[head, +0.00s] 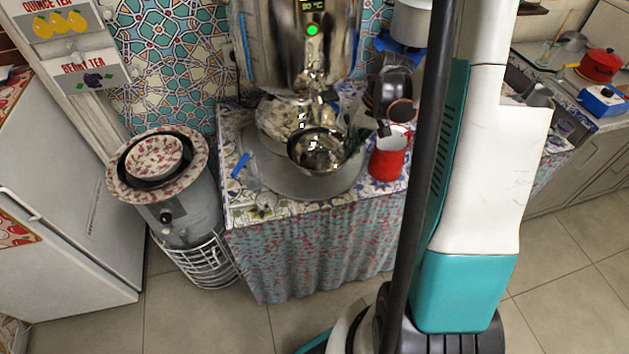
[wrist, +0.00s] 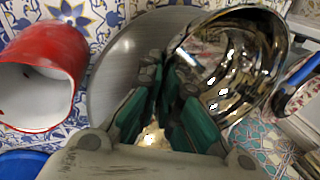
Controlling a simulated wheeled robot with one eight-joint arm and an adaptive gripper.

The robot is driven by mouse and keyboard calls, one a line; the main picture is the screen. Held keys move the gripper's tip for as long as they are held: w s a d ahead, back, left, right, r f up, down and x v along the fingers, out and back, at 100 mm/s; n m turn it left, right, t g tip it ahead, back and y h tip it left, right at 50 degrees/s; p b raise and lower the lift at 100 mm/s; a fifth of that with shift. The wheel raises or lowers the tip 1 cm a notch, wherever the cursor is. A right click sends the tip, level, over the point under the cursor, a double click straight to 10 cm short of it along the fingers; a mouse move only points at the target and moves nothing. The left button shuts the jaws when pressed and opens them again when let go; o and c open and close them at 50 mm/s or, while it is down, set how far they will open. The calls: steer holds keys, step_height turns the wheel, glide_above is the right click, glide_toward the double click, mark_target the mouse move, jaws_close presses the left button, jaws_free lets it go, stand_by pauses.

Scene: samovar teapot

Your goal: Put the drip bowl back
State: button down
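The drip bowl, a shiny metal bowl (head: 318,150), is tilted in front of the samovar's base, over a wide grey round tray (head: 290,187). In the wrist view the bowl (wrist: 235,65) fills the upper right, its mirror-like inside showing. My gripper (wrist: 163,85) has its green-padded fingers close together at the bowl's near rim and appears shut on it. The samovar (head: 300,50) stands behind, with a green light on its front. Whether the bowl touches the tray is hard to tell.
A red mug (head: 387,158) stands right of the tray, close to my gripper; it shows large in the wrist view (wrist: 38,85). A blue-handled item (head: 240,164) lies left of the tray. A patterned bowl (head: 153,158) sits on a grey container further left.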

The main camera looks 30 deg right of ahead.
step_height(320, 180, down, 10)
steer(key=b, duration=0.3)
steer(key=shift+r+b, duration=0.1)
steer(key=shift+b, duration=0.2)
steer(key=c, duration=1.8)
jaws_free()
steer(key=p+v, duration=0.4)
steer(key=v, duration=0.8)
steer(key=shift+p, duration=0.3)
